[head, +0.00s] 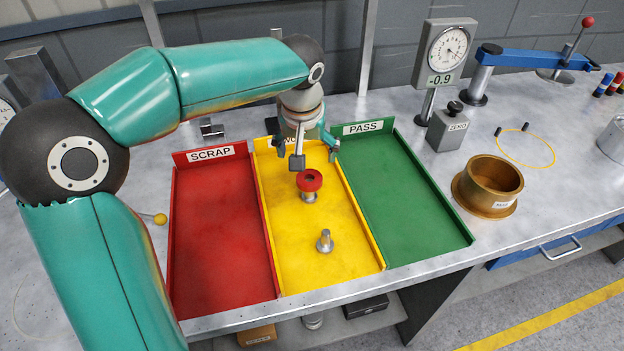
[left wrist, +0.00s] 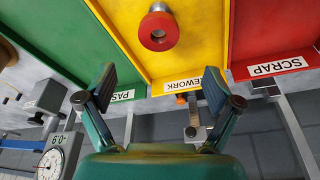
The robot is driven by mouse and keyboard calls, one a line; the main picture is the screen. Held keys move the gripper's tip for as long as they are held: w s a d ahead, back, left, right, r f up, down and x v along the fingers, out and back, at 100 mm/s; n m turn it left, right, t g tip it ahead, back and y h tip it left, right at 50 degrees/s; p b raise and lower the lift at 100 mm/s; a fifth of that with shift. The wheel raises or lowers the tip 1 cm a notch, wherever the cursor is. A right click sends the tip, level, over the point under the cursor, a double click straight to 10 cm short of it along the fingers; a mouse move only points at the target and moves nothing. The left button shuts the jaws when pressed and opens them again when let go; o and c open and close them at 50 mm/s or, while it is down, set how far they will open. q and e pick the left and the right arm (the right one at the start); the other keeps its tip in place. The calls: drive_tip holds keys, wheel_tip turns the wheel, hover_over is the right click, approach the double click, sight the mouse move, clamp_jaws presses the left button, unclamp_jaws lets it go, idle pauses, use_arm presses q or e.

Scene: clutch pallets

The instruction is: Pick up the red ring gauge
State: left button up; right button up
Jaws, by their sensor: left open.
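The red ring gauge (head: 309,181) sits on top of a short silver post in the yellow tray (head: 285,259), labelled REWORK. It also shows in the left wrist view (left wrist: 158,33), at the top centre, with its dark bore visible. My left gripper (head: 308,154) is open and empty over the back end of the yellow tray, a little behind the ring and apart from it. In the left wrist view its two fingers (left wrist: 160,84) stand wide apart, with the ring beyond their tips. My right gripper is not in view.
A red SCRAP tray (head: 220,240) lies left and a green PASS tray (head: 405,190) right. A bare silver post (head: 325,241) stands in front of the ring. A dial gauge (head: 447,52), a ZERO box (head: 448,128) and a brass ring (head: 487,185) stand right.

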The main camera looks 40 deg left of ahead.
sight(310, 181)
use_arm(q)
drive_tip(key=x, duration=0.4)
drive_tip(key=p+x, duration=0.1)
drive_tip(key=x, duration=0.3)
drive_tip(key=shift+s+d+f, duration=0.15)
drive_tip(key=shift+d+f, duration=0.05)
drive_tip(key=shift+d, duration=0.05)
drive_tip(key=c, duration=1.5)
drive_tip(key=shift+r, duration=0.15)
